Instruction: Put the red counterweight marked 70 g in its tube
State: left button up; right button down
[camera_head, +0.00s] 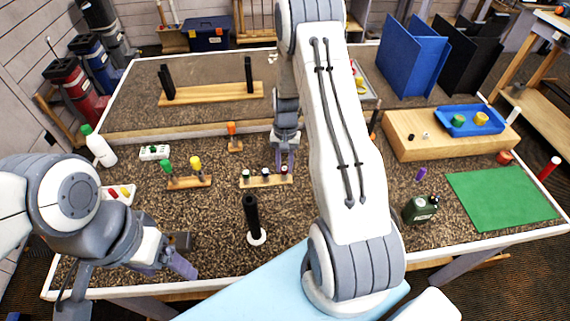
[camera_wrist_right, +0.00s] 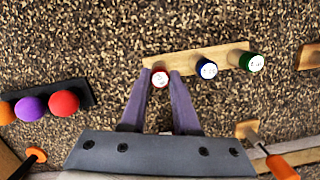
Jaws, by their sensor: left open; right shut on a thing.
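The red counterweight (camera_wrist_right: 160,78) sits between the fingertips of my right gripper (camera_wrist_right: 159,75), at one end of a wooden rack (camera_wrist_right: 228,58). A mark shows on its pale top but is too small to read. My right gripper also shows in the head view (camera_head: 284,166), shut on the counterweight at the rack's right end. I cannot tell whether the weight is still seated. A blue weight (camera_wrist_right: 206,69) and a green weight (camera_wrist_right: 252,63) stand beside it. My left gripper (camera_head: 185,265) is open and empty at the front left. I cannot tell which tube belongs to the counterweight.
A black upright post (camera_head: 252,215) on a white base stands in front of the rack. A wooden stand (camera_head: 188,183) with green and yellow-topped pieces is at the left. A dark strip (camera_wrist_right: 48,103) holds coloured balls. A green mat (camera_head: 500,198) lies at the right.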

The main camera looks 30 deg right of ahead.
jog(key=c, duration=0.6)
grip_release()
jog(key=r, duration=0.3)
jog(key=r+b, duration=0.1)
jog(key=r, duration=0.3)
jog(key=w+d+r+b, duration=0.1)
jog(key=r, duration=0.2)
jog(key=shift+r, duration=0.2)
jog(key=shift+w, duration=0.1)
